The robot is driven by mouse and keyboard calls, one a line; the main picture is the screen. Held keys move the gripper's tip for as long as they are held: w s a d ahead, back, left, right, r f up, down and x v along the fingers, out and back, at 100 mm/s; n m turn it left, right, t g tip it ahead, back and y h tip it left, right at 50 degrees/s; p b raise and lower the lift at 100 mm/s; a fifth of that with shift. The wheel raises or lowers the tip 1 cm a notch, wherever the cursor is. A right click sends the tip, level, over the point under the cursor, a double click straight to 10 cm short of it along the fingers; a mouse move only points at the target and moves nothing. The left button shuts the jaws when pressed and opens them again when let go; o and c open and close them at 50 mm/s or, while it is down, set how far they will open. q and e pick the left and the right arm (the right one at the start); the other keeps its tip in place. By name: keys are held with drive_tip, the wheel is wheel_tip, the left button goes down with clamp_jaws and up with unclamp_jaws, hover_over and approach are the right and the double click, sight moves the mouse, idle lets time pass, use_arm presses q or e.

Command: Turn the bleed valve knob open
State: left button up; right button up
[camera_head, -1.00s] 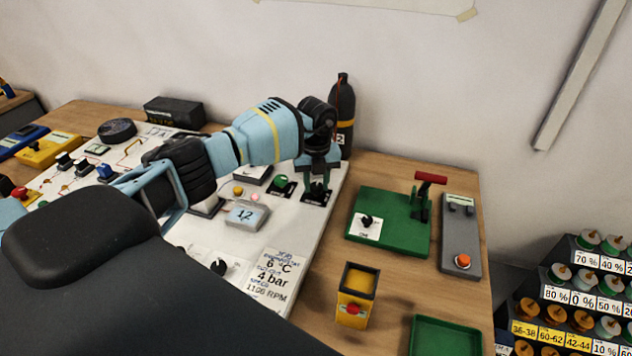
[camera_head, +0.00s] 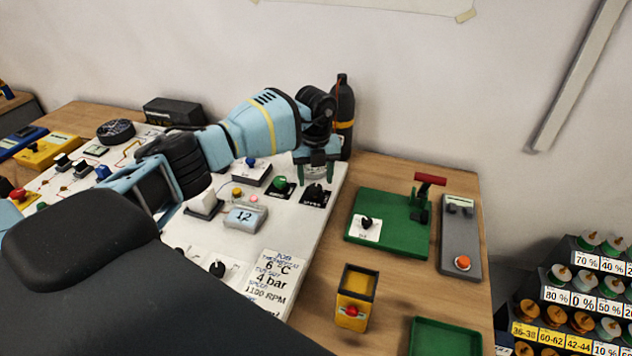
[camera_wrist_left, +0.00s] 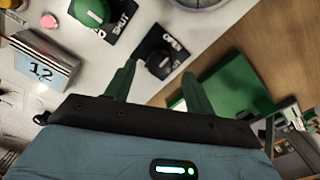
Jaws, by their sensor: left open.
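My left gripper (camera_head: 317,173) is open and empty above the far right corner of the white panel. In the left wrist view its two green fingers (camera_wrist_left: 158,88) stand apart, pointing toward a black knob (camera_wrist_left: 160,65). That knob sits on a black plate marked OPEN; in the head view it shows just below the gripper (camera_head: 316,192). The fingers look clear of it. A green knob (camera_head: 280,183) on another black plate sits to its left; the word SHUT shows beside it in the left wrist view (camera_wrist_left: 90,12). I cannot tell for certain which knob is the bleed valve.
A display reading 12 (camera_head: 245,216) and a white switch block (camera_head: 205,205) sit on the panel. A dark bottle (camera_head: 343,115) stands close behind my gripper. A green board (camera_head: 385,235) with a red-handled lever (camera_head: 430,180) lies to the right. Bare wood separates board and panel.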

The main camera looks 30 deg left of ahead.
sight(315, 187)
use_arm(q)
wheel_tip(315, 187, up, 5)
drive_tip(key=shift+r, duration=0.1)
drive_tip(key=shift+s, duration=0.1)
idle(0.6)
